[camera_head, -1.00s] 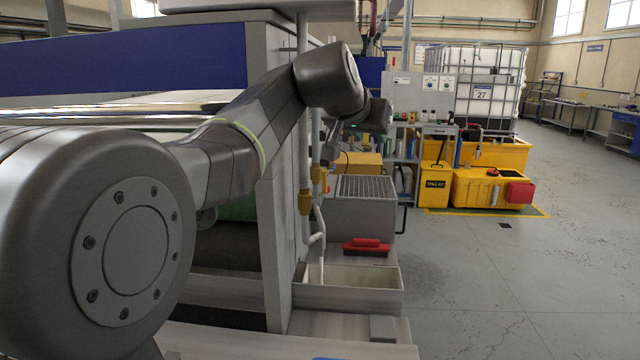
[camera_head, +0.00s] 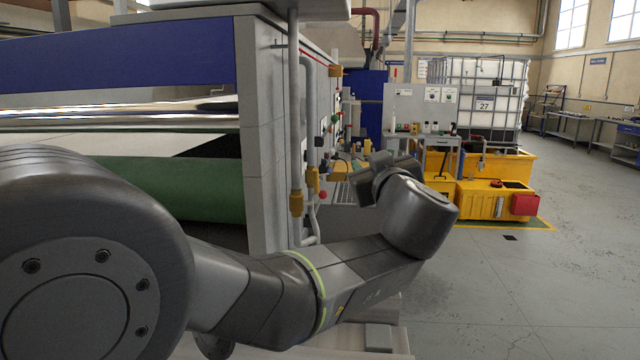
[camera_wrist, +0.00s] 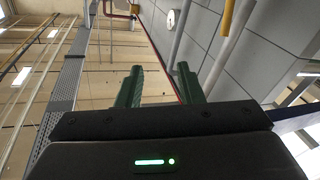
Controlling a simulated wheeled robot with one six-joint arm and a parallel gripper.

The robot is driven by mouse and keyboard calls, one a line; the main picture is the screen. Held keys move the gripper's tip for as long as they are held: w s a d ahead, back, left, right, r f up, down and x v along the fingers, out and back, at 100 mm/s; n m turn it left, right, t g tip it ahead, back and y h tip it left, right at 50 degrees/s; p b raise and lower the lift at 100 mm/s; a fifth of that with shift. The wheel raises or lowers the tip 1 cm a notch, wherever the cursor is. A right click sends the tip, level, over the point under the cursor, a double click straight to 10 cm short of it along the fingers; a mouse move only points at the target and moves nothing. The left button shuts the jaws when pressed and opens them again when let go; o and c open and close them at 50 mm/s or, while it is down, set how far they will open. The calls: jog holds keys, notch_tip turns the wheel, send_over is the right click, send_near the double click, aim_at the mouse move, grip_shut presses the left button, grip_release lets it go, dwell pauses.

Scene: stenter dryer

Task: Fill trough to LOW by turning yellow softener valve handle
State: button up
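My gripper (camera_wrist: 159,88) shows in the wrist view with its two green fingers apart and nothing between them. In the head view my bent forearm and wrist block most of the gripper. Two pale vertical pipes (camera_head: 295,95) run down the machine's end, with yellow-brass fittings (camera_head: 296,203) low on them. A yellow piece on a pipe (camera_wrist: 228,16) is at the top right of the wrist view, beyond and right of the fingers, not touching them. I cannot tell whether it is the softener valve handle. The trough is hidden behind my arm, so its level cannot be seen.
The grey machine end panel (camera_head: 265,130) stands close left of my wrist. A small red knob (camera_head: 323,195) is near the pipes. Yellow bins (camera_head: 490,201) and a caged white tank (camera_head: 478,90) stand farther back. The floor on the right is clear.

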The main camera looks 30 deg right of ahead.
aim_at(317, 179)
jog(key=a+f+n+y, duration=0.2)
jog(key=a+f+y, duration=0.3)
jog(key=a, duration=0.1)
jog(key=shift+t, duration=0.3)
jog(key=w, duration=0.4)
jog(key=w+d, duration=0.1)
jog(key=w, duration=0.3)
jog(key=w+d, duration=0.1)
jog(key=w, duration=0.4)
jog(key=shift+d, duration=0.15)
grip_shut()
